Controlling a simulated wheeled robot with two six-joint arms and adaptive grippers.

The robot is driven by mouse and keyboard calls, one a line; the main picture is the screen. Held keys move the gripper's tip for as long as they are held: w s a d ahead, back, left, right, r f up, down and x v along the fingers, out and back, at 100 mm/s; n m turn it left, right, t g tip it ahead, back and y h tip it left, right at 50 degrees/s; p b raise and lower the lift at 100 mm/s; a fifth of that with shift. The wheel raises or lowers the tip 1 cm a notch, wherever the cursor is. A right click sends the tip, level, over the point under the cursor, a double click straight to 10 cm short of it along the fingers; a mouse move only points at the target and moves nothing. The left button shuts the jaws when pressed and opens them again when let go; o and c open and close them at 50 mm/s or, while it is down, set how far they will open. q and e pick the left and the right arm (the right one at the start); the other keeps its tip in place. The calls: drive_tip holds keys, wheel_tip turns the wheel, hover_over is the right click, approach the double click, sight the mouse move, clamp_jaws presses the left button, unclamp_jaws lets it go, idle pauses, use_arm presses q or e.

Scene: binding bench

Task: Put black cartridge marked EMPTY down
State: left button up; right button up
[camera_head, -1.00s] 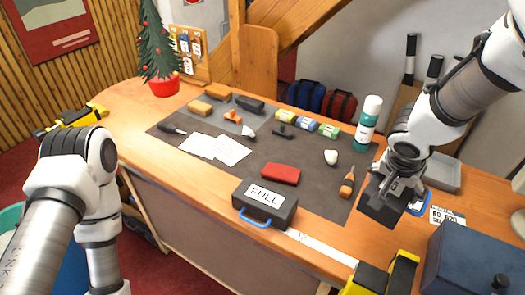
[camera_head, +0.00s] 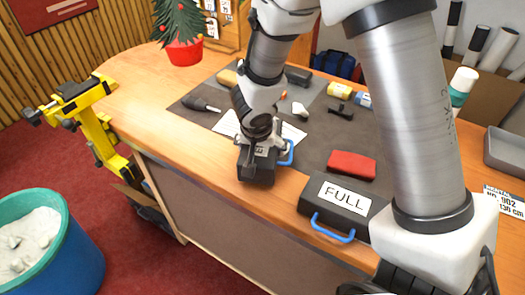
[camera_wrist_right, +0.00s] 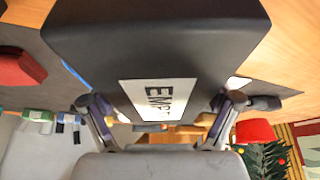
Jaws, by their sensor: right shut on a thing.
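The black cartridge marked EMPTY (camera_head: 257,172) is in my right gripper (camera_head: 262,143), at the bench's front edge, left of the FULL cartridge. Its blue handle (camera_head: 288,153) points right. In the wrist view the cartridge (camera_wrist_right: 150,45) fills the upper middle, its white EMPTY label (camera_wrist_right: 160,98) between the fingers of my right gripper (camera_wrist_right: 160,110). I cannot tell whether its underside touches the bench. The black cartridge marked FULL (camera_head: 335,210) lies near the front edge, blue handle towards me. My left gripper is out of view.
A red block (camera_head: 351,165) lies on the dark mat (camera_head: 320,150) behind the FULL cartridge. White paper (camera_head: 228,124) and a dark-handled tool (camera_head: 200,104) lie near the held cartridge. The wooden bench top (camera_head: 150,100) is clear at left. A teal bin (camera_head: 75,250) stands on the floor.

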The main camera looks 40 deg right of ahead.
drive_tip(key=shift+s+d+f, duration=0.1)
drive_tip(key=shift+s+f, duration=0.05)
drive_tip(key=shift+f, duration=0.55)
drive_tip(key=shift+d, duration=0.1)
drive_tip(key=shift+f, duration=0.1)
drive_tip(key=o, duration=1.5)
drive_tip(key=shift+c, duration=0.2)
